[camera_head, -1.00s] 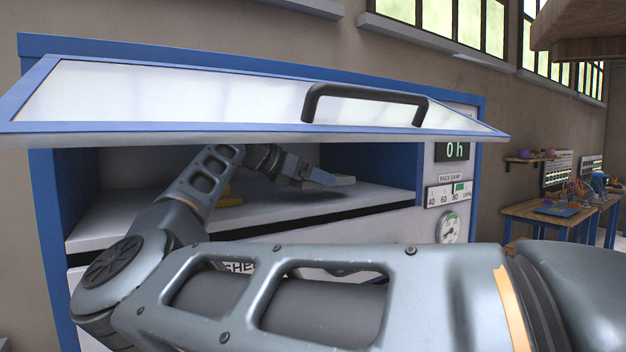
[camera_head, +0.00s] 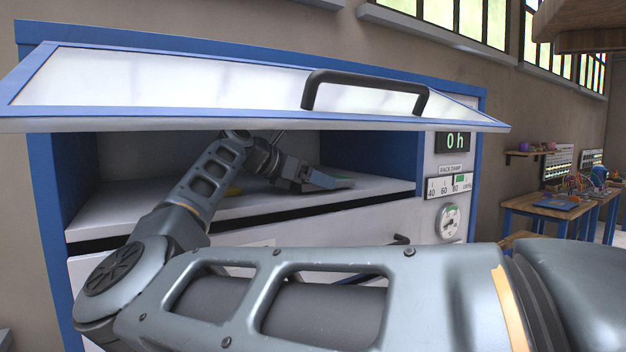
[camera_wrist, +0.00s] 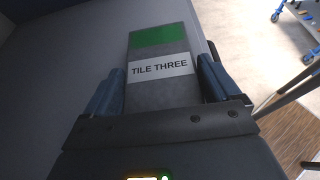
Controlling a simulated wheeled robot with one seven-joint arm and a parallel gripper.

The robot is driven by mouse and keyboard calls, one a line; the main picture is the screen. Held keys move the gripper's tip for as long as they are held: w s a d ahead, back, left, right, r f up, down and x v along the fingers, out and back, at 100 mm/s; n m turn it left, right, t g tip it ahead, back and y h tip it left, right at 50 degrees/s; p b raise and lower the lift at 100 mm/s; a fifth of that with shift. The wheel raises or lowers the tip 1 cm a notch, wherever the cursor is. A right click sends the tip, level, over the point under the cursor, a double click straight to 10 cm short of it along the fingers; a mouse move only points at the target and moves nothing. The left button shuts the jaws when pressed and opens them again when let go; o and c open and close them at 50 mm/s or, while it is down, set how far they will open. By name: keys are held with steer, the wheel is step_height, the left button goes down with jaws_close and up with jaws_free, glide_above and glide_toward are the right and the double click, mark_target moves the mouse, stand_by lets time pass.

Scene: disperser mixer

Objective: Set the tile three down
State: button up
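Tile three (camera_wrist: 159,91) is a dark grey slab with a green band and a white label reading "TILE THREE" in the wrist view. My gripper (camera_wrist: 164,82) has one finger along each side of it and appears shut on it. In the head view, tile three (camera_head: 338,183) shows as a small slab with a green end at my gripper (camera_head: 318,180), inside the open cabinet, over or on the right part of the pale shelf (camera_head: 270,206). I cannot tell whether its underside touches the shelf. My arm hides part of the shelf.
A raised glazed door (camera_head: 200,85) with a black handle (camera_head: 365,84) hangs over the opening, close above my arm. A panel with a "0 h" display (camera_head: 455,142) and dial (camera_head: 449,220) stands right.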

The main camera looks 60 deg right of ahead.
steer(key=shift+o, duration=0.8)
steer(key=shift+a+r+p, duration=0.1)
steer(key=shift+r+p, duration=0.8)
steer(key=b+v, duration=0.1)
steer(key=v, duration=0.2)
steer(key=b+v, duration=0.1)
steer(key=v, duration=0.3)
steer(key=b+v, duration=0.2)
steer(key=v, duration=0.1)
steer(key=shift+w+a+f, duration=0.15)
steer(key=shift+w+a, duration=0.15)
steer(key=shift+a, duration=0.1)
steer(key=shift+w+a+r, duration=0.2)
steer(key=shift+a+r, duration=0.05)
steer(key=shift+a, duration=0.15)
